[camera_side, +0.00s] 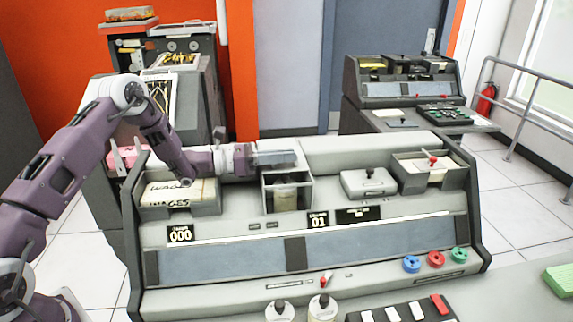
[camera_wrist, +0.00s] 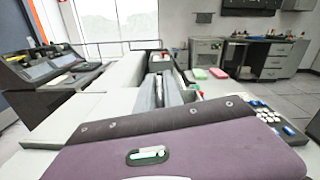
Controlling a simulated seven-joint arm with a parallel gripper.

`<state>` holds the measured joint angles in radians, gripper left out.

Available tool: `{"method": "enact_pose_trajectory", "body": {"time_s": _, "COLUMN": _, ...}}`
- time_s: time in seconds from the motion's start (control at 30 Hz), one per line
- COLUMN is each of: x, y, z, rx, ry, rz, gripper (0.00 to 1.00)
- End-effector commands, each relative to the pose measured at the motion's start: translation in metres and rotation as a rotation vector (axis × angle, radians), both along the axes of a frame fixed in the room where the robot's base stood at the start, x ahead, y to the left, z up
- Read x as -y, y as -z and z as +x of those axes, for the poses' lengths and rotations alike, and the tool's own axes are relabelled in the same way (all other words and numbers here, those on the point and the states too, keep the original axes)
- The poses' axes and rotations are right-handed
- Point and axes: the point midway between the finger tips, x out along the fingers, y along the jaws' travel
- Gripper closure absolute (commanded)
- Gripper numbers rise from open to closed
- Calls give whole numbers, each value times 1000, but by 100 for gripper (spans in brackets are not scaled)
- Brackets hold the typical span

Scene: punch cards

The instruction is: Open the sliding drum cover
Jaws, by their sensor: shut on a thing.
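The keypunch console (camera_side: 230,222) stands in the middle of the side view. A grey box-like drum housing (camera_side: 268,198) sits at its top centre, with a tan drum-like part (camera_side: 286,197) inside. My gripper (camera_side: 290,159) reaches in horizontally from the left at the housing's top edge. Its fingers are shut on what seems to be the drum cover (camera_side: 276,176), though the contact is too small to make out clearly. In the wrist view my gripper (camera_wrist: 168,90) points ahead over the console top, and its wrist hides much of what lies below.
A card hopper (camera_side: 180,205) is left of the housing. A grey block with a black knob (camera_side: 369,182) and a card tray (camera_side: 430,172) are to its right. A raised grey panel (camera_side: 355,153) runs behind. Coloured knobs (camera_side: 435,259) are at the front right.

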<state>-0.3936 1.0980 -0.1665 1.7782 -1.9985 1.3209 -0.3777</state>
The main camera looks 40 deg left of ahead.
Motion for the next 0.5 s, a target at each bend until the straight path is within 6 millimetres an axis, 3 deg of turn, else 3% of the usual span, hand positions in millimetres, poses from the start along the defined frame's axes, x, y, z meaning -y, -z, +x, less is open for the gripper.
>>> {"method": "enact_pose_trajectory", "body": {"time_s": 0.2, "x": -21, "y": -1, "z": 22, "rx": 2, "ry": 1, "rz": -1, "gripper": 100}}
{"method": "enact_pose_trajectory", "body": {"time_s": 0.5, "x": -23, "y": -1, "z": 24, "rx": 1, "ry": -1, "rz": -1, "gripper": 100}}
